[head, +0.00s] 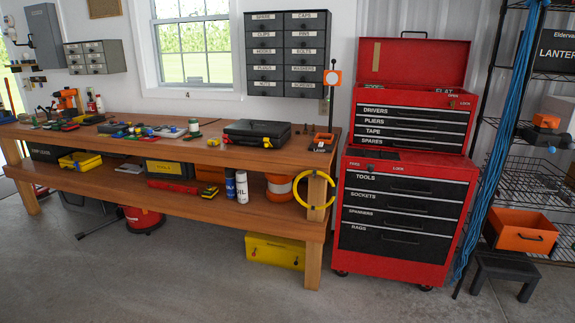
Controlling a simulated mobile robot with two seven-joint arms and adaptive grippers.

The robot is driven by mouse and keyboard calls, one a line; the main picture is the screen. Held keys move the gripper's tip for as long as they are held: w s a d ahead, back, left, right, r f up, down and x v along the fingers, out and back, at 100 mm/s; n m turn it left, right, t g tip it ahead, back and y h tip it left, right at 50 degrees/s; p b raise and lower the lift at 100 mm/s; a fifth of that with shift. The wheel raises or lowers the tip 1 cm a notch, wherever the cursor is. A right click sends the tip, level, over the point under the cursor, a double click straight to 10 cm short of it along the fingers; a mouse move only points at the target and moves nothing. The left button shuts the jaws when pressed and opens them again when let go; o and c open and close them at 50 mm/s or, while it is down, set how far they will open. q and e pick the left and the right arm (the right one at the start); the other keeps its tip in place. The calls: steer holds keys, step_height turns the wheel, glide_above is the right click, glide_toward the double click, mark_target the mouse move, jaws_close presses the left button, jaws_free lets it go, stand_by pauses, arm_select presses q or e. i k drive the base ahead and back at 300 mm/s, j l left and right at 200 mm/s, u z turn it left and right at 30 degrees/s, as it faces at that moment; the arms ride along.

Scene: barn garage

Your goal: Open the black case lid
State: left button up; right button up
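The black case (257,133) lies on the top of the wooden workbench, toward its right end. Its lid looks shut, and a small yellow mark shows on its front side. Neither of my grippers shows in the head view, and the case is seen from some distance with nothing touching it from my side.
The workbench (180,154) has tools on its left and middle top and a lower shelf with bottles and boxes. A red tool chest (343,225) stands right of it. A black step stool (505,268) is at the far right. The concrete floor (180,275) in front is clear.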

mark_target(258, 128)
steer(key=i, duration=1.45)
